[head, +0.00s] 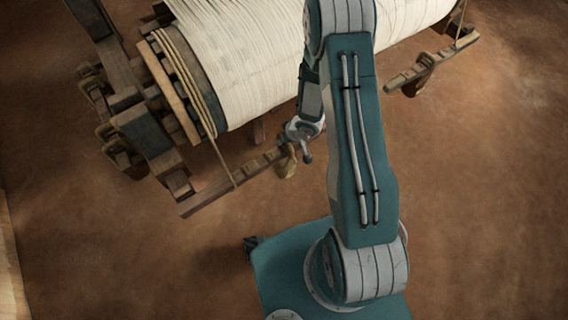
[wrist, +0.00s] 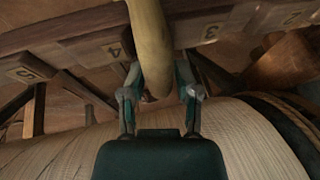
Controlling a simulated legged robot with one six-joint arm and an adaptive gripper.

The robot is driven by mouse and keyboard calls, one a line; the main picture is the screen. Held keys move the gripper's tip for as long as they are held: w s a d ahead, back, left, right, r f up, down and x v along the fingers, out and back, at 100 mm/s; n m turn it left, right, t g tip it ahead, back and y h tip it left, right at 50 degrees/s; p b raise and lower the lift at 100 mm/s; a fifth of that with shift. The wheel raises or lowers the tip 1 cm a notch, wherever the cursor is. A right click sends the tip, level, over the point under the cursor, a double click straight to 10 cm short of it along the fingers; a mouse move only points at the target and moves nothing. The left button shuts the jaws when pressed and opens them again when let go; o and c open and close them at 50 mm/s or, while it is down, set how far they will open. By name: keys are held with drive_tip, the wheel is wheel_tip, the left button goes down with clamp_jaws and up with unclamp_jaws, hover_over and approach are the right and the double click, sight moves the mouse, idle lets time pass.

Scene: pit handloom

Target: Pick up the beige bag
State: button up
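A beige, rounded, elongated thing (wrist: 152,45), which looks like the bag, comes down from the top of the wrist view between my fingers. My gripper (wrist: 160,85) has one finger on each side of it. The left fingertip looks close against it, and a thin gap seems to show by the right finger, so I cannot tell if it is gripped. In the head view my gripper (head: 304,152) is at the loom's front bar, beside a small tan bag (head: 287,164). The arm and the bar partly hide this contact.
The loom's pale cloth roll (head: 245,60) lies just behind the gripper. A notched wooden bar (head: 215,192) runs along the front, and numbered labels show on a beam (wrist: 112,48). More bag-like shapes (head: 122,152) hang at the left. The brown floor is clear at the right.

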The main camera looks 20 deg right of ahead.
drive_tip(key=shift+w, duration=0.1)
clamp_jaws()
drive_tip(key=shift+r, duration=0.2)
drive_tip(key=shift+r, duration=1.7)
drive_tip(key=s+d, duration=1.2)
drive_tip(key=s, duration=0.1)
drive_tip(key=shift+d, duration=0.2)
drive_tip(key=shift+s+f, duration=0.1)
